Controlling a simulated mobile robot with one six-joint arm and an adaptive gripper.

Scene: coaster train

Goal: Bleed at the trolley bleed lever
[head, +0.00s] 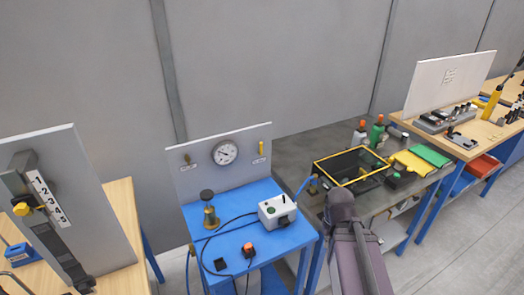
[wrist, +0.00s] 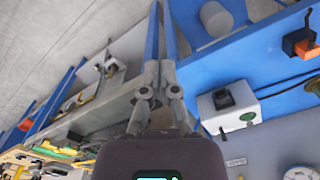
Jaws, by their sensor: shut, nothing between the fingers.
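The trolley (head: 240,220) has a blue top and a grey back panel (head: 200,178) with a round gauge (head: 224,152). A small yellow upright lever (head: 261,147) is at the panel's right, above a label. A darker small fitting (head: 187,158) with a label is at the left. The labels are too small to read, so I cannot tell which is the bleed lever. My gripper (wrist: 159,72) is shut and empty in the wrist view, beside the trolley's edge and apart from both fittings. In the head view my arm hides its fingers.
On the trolley stand a white control box (head: 277,211), a brass fitting with a black knob (head: 209,208), an orange-topped piece (head: 248,250) and loose cables. A grey bench with a yellow-edged black bin (head: 318,168) adjoins at right. A tall tilted board (head: 85,190) stands at left.

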